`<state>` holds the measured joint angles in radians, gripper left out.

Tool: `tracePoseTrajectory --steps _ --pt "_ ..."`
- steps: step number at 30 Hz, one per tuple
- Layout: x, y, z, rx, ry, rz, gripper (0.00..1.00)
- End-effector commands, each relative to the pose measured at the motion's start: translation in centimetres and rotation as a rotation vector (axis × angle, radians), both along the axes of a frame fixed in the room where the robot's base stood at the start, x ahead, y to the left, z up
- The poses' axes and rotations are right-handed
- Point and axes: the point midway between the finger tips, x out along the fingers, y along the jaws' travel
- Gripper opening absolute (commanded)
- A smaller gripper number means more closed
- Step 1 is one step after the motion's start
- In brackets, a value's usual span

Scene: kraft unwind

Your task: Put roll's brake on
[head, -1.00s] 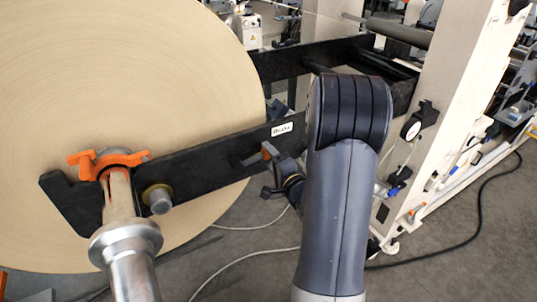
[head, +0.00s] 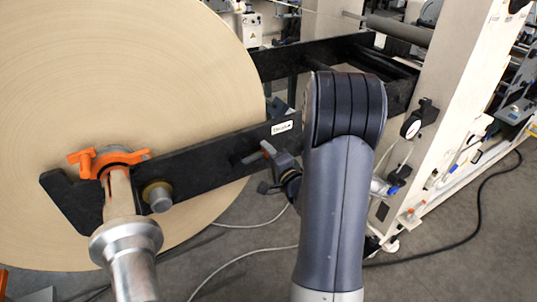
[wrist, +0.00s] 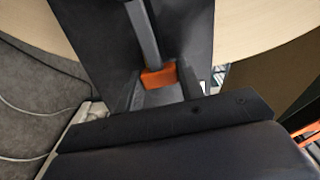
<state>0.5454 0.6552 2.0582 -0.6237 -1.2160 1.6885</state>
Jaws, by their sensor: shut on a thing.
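The brake lever (head: 250,158) is a grey bar with an orange end, on the black arm (head: 205,160) beside the label (head: 282,128). In the wrist view the lever (wrist: 143,35) runs down from the top to its orange end (wrist: 158,77), in front of the black arm. My gripper (head: 274,170) is at the orange end, shut on the lever; its fingers are small and partly hidden. The large kraft roll (head: 100,50) stands behind the arm, its shaft (head: 118,195) held under an orange clamp (head: 110,160).
A yellow-ringed metal knob (head: 158,197) sticks out of the arm near the shaft. A white machine post (head: 445,110) with a gauge (head: 411,126) stands at the right. Cables lie on the grey floor, which is otherwise mostly clear at the front right.

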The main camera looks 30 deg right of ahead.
Motion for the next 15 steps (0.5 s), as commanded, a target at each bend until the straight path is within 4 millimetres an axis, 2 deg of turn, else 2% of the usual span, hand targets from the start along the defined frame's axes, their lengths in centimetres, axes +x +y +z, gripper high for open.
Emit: tracePoseTrajectory --steps 1,4,8,15 --pt "0.0 0.0 0.0 0.0 0.0 0.0 0.08" --pt "0.0 0.0 0.0 0.0 0.0 0.0 0.0" --pt "0.0 0.0 -0.1 0.005 0.0 0.0 0.0" --pt "0.0 -0.1 -1.3 0.12 0.004 0.0 0.0"
